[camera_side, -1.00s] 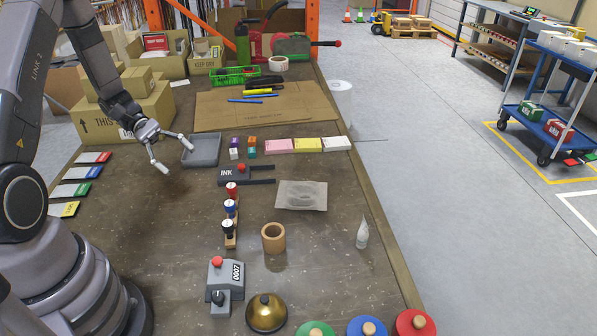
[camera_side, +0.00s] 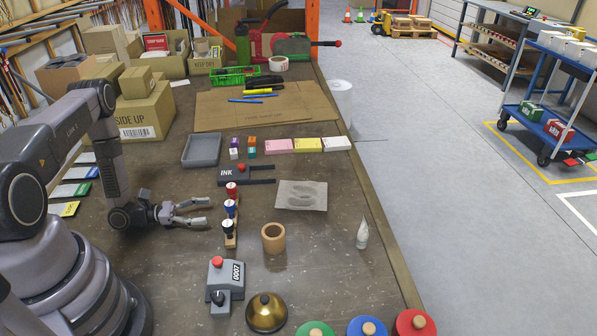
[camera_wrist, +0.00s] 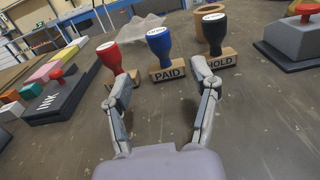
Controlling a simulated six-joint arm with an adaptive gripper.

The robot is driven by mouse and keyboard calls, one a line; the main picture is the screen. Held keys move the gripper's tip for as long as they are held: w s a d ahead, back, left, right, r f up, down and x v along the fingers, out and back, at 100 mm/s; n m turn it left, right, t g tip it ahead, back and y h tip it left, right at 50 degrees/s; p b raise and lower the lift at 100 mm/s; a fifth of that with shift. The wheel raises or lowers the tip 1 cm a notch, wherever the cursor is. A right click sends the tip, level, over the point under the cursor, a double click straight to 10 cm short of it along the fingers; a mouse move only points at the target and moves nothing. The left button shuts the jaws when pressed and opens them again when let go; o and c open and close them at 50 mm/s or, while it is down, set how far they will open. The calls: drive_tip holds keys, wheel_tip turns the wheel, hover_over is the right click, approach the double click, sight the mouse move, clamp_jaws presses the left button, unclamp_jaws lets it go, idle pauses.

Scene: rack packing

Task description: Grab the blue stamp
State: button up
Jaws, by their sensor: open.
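The blue stamp (camera_side: 230,206) stands upright in a row between the red stamp (camera_side: 231,190) and the black stamp (camera_side: 227,225). In the wrist view the blue-handled stamp (camera_wrist: 161,48) has a wooden block marked PAID and sits ahead of my gripper (camera_wrist: 164,82), between its spread fingers. The red stamp (camera_wrist: 109,57) is to its left and the black stamp (camera_wrist: 214,32), marked HOLD, to its right. In the side view my gripper (camera_side: 211,212) is open, low over the table and just left of the row. Its fingers appear apart from the blue stamp.
An ink pad (camera_side: 240,176) lies behind the row, a wooden ring (camera_side: 273,238) stands to the right, and a grey numbering device (camera_side: 226,283) is in front. A grey tray (camera_side: 201,149) is farther back.

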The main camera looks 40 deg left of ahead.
sight(230, 208)
drive_tip(key=x, duration=0.7)
drive_tip(key=shift+d+r, duration=0.15)
drive_tip(key=shift+r, duration=0.05)
clamp_jaws()
